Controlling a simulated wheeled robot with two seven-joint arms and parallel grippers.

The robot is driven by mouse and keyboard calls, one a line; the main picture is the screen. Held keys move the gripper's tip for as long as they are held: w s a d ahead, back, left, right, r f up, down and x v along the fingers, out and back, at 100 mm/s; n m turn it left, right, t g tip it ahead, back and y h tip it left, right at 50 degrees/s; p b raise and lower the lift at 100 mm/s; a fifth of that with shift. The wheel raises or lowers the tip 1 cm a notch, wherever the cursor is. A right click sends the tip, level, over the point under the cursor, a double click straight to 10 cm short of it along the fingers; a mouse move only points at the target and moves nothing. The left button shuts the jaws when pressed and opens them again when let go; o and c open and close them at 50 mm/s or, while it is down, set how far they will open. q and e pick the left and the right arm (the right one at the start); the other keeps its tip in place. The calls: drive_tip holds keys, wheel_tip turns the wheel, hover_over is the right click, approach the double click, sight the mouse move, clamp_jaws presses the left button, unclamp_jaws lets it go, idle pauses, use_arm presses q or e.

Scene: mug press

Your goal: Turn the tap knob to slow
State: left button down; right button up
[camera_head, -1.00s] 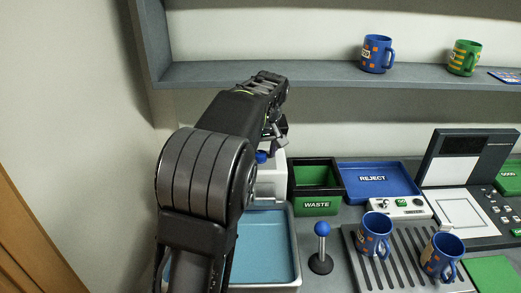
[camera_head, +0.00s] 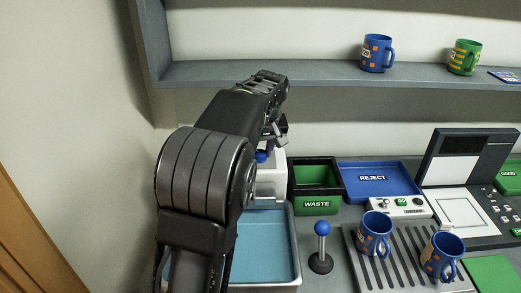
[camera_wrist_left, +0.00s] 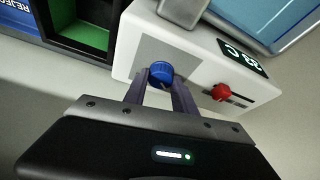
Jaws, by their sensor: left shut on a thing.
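The blue tap knob (camera_wrist_left: 161,72) sits on the face of the white tap unit (camera_wrist_left: 140,45) in the left wrist view. My left gripper (camera_wrist_left: 163,85) is shut on the blue knob, with a finger on either side of it. In the head view the knob (camera_head: 261,156) shows just below my left gripper (camera_head: 272,138), beside the white unit (camera_head: 272,180). A red slider knob (camera_wrist_left: 221,92) and a small green-on-black display (camera_wrist_left: 243,57) are on the same unit. The knob's marks are hidden or too small to read. My right gripper is not in view.
A blue basin (camera_head: 264,245) lies below the white unit. A green waste bin (camera_head: 316,204) and a blue reject tray (camera_head: 377,183) stand to the right. A blue-topped lever (camera_head: 322,229) and two mugs on a slatted rack (camera_head: 402,276) are in front. A shelf (camera_head: 330,75) runs above.

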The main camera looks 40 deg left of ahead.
use_arm(q)
drive_tip(key=shift+m, duration=0.4)
drive_tip(key=m, duration=0.1)
drive_tip(key=m+t+h, duration=0.1)
drive_tip(key=m, duration=0.1)
drive_tip(key=shift+s+a+m+b, duration=0.1)
drive_tip(key=shift+a+m+b, duration=0.1)
drive_tip(key=shift+m+b, duration=0.15)
drive_tip(key=m+h, duration=0.1)
drive_tip(key=m, duration=0.1)
drive_tip(key=m+h, duration=0.1)
drive_tip(key=m, duration=0.2)
drive_tip(key=shift+t, duration=0.3)
drive_tip(key=shift+m, duration=0.25)
drive_tip(key=c, duration=1)
unclamp_jaws()
